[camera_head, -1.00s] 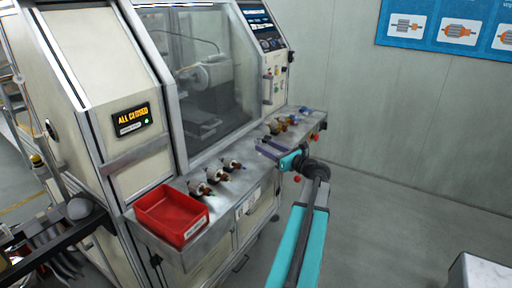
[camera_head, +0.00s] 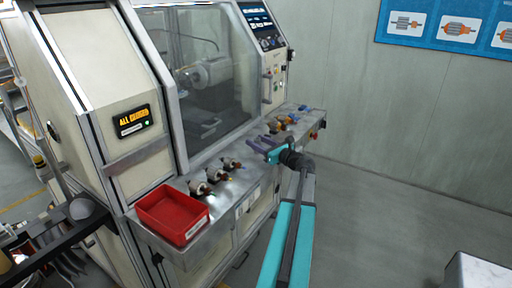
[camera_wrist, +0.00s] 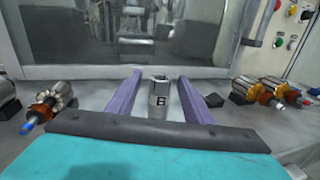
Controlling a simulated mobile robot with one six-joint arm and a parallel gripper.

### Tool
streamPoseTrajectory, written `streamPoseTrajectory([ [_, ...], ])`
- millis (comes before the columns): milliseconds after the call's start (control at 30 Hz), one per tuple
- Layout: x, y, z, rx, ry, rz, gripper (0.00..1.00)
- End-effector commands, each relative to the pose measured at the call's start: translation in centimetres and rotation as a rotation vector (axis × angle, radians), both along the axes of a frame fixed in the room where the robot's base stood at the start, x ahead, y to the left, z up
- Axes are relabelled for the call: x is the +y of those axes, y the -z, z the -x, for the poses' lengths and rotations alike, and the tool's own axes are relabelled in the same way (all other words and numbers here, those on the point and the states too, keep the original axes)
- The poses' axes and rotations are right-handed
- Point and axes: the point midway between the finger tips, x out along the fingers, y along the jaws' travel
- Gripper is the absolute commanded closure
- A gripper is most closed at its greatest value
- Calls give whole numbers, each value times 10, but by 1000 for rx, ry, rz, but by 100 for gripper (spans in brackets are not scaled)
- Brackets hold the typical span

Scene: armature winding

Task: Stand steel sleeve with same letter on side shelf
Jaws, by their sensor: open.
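A steel sleeve (camera_wrist: 159,96) stands upright on the machine's metal ledge in the wrist view. A dark letter on a pale label faces me; it looks like E or B, too small to be sure. My gripper (camera_wrist: 159,82) is open, with its purple fingers on either side of the sleeve and a gap showing on both sides. In the head view my gripper (camera_head: 261,146) reaches over the ledge (camera_head: 240,182), and the sleeve cannot be made out there. I cannot tell which surface is the side shelf.
Armatures with copper parts (camera_wrist: 45,105) lie left of my fingers, and several more (camera_wrist: 265,92) lie to the right. A red bin (camera_head: 172,214) sits at the ledge's near end. The machine's window (camera_head: 215,75) rises behind.

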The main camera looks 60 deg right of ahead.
Motion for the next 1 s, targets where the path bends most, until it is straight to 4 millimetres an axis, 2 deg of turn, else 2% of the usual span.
streamPoseTrajectory([
  [400,-11,-1,-40,0,-2,0,54],
  [1000,-10,0,-43,0,-2,0,54],
])
